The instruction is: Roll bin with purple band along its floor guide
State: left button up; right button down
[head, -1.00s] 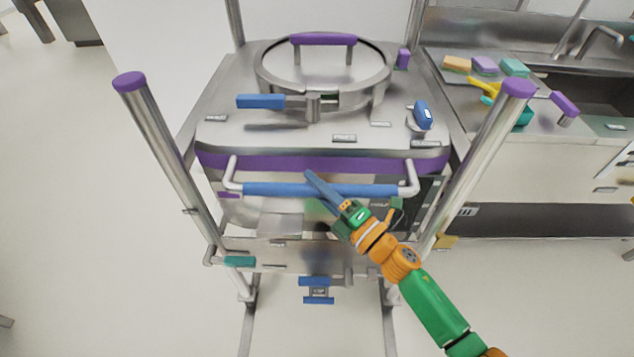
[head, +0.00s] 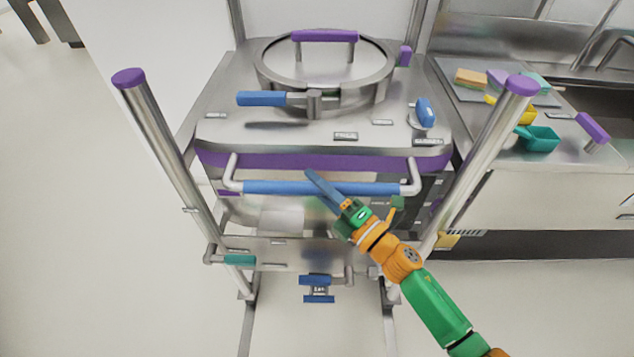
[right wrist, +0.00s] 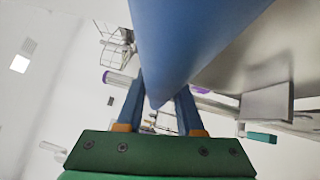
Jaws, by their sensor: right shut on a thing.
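The steel bin (head: 225,135) with the purple band (head: 290,161) stands upright in the middle of the head view, with a round clamped lid on top. A blue push bar (head: 270,188) runs across its front below the band. My right gripper (head: 314,178) is shut on this bar, near its middle. In the right wrist view the blue bar (right wrist: 190,40) passes between the two fingers of my right gripper (right wrist: 162,88). Two floor rails, the floor guide (head: 246,325), run toward me under the bin. My left gripper is not in view.
Steel posts with purple caps (head: 129,78) stand at both front corners. A sink counter (head: 560,170) with sponges and a teal scoop (head: 538,138) is close on the right. The floor on the left is clear.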

jog(key=c, duration=0.6)
grip_release()
jog(key=shift+w, duration=0.1)
jog(key=shift+o, duration=0.2)
jog(key=shift+s+d+f, duration=0.15)
jog(key=shift+s+d, duration=0.1)
jog(key=shift+d, duration=0.1)
jog(key=b+v, duration=0.1)
jog(key=v, duration=0.5)
jog(key=shift+s, duration=0.2)
